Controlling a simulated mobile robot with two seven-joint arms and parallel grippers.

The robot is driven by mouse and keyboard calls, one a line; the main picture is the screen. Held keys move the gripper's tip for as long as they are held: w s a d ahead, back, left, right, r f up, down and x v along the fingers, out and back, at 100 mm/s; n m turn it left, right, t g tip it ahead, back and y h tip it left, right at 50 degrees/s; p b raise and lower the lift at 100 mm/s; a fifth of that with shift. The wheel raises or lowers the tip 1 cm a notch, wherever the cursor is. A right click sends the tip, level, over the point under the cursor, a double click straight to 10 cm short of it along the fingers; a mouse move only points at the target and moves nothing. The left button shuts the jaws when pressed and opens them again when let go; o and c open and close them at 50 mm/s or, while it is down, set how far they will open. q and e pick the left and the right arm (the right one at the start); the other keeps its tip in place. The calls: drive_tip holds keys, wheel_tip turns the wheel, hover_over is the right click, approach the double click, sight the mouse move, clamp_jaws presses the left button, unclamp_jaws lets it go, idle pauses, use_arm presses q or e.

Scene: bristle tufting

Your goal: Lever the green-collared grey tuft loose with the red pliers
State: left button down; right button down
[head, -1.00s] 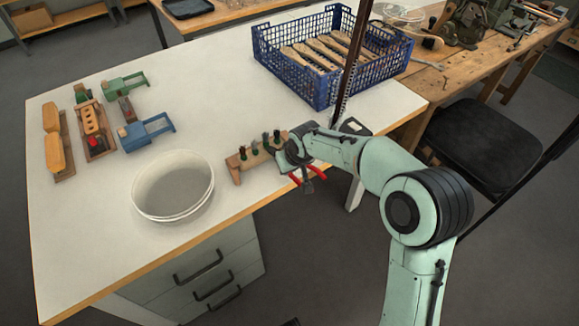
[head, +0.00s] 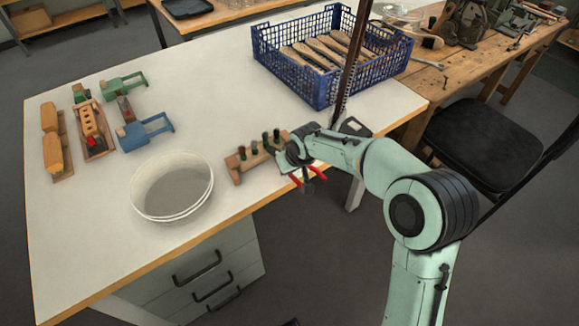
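A small wooden block (head: 237,176) stands near the front edge of the white table, with a row of several short dark tufts (head: 265,144) upright in it. Some collars look green; the tufts are too small to tell which one is grey with a green collar. The red pliers (head: 294,181) show as two red handles, one on each side of my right gripper (head: 308,187), at the block's right end by the table edge. My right gripper appears shut on them. The pliers' jaws are hidden by my wrist, so contact with a tuft cannot be told. My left gripper is out of view.
A white bowl (head: 143,201) stands left of the block. A blue crate (head: 290,78) with wooden brushes stands at the back right. Wooden, green and blue fixtures (head: 148,133) stand at the left. The table middle is clear. A black chair (head: 475,145) stands at the right.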

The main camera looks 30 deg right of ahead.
drive_tip(key=shift+f+t+b, duration=0.2)
drive_tip(key=shift+t+b, duration=0.1)
drive_tip(key=shift+b, duration=0.55)
idle(1.5)
drive_tip(key=shift+f+b, duration=0.2)
drive_tip(key=shift+b, duration=0.3)
idle(0.7)
drive_tip(key=shift+s+f+t+b, duration=0.1)
drive_tip(key=shift+f+t+b, duration=0.45)
drive_tip(key=shift+b, duration=0.7)
idle(1.8)
idle(0.5)
drive_tip(key=shift+f+b, duration=0.2)
drive_tip(key=shift+b, duration=0.25)
idle(0.5)
